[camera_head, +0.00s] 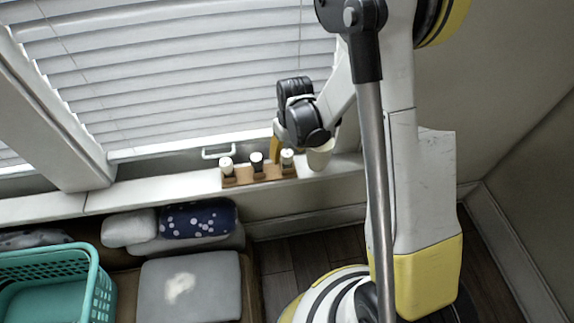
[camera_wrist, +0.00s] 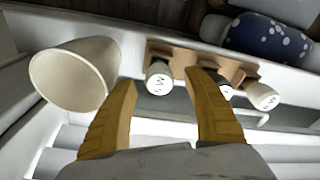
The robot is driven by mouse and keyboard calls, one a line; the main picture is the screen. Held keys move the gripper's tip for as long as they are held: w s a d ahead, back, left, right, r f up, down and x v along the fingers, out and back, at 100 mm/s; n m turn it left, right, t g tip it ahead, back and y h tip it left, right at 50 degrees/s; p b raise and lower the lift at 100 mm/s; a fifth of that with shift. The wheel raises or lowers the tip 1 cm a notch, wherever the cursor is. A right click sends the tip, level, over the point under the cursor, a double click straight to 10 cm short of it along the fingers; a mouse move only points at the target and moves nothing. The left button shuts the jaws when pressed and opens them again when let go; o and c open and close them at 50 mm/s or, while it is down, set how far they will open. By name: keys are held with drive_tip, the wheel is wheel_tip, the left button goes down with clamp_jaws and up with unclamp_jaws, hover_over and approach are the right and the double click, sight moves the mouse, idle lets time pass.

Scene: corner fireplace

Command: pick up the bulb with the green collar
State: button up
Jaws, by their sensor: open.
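Three bulbs with white tops stand in a small wooden rack (camera_head: 240,180) on the window sill. The rightmost bulb (camera_head: 287,158) in the head view has a pale greenish collar. It seems to be the leftmost bulb (camera_wrist: 159,80) in the wrist view, where its collar colour is not clear. I cannot tell the remaining depth; nothing is held.
A cream cup (camera_wrist: 70,80) stands close beside the rack, next to my left finger in the wrist view; it also shows in the head view (camera_head: 320,158). Window blinds (camera_head: 180,75) and a white handle (camera_head: 217,152) are behind the rack. Cushions (camera_head: 198,219) lie below.

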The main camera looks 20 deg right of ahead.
drive_tip(key=f, duration=0.2)
drive_tip(key=f+b, duration=0.1)
drive_tip(key=shift+w+f, duration=0.1)
drive_tip(key=shift+w, duration=0.15)
drive_tip(key=shift+c, duration=0.6)
drive_tip(key=c, duration=1)
